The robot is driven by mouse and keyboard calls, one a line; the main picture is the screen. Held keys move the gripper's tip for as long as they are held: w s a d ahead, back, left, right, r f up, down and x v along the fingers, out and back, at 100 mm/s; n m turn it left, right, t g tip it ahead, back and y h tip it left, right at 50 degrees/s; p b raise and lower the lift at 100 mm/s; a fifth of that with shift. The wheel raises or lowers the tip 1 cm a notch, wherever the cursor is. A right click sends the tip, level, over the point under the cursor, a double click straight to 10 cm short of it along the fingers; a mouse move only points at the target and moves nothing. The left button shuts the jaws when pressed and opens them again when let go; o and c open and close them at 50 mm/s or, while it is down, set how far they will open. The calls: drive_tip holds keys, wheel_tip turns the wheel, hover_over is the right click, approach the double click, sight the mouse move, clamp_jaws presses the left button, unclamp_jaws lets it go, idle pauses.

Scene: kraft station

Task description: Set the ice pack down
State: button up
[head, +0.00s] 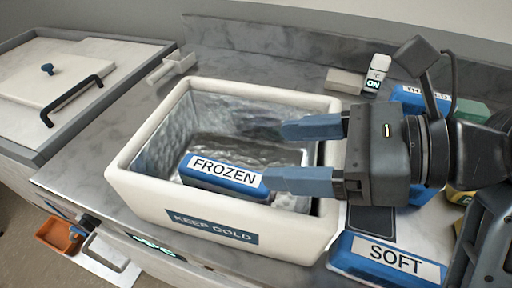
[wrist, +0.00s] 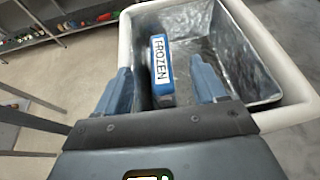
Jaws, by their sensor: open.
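The blue ice pack with a white FROZEN label (head: 222,173) lies inside the white KEEP COLD box (head: 150,196), near its front wall. It also shows in the wrist view (wrist: 161,72), between my two fingers but beyond their tips. My gripper (head: 290,155) reaches over the box from the right with its blue fingers spread. In the head view the nearer fingertip overlaps the right end of the ice pack; I cannot tell if they touch. The box has a silvery foil lining.
A blue pack labelled SOFT (head: 386,260) lies right of the box. A lidded bin with a black handle (head: 72,100) is at left. Grey counter (head: 120,100) is clear left of the box.

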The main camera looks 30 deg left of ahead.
drive_tip(key=shift+v, duration=1.9)
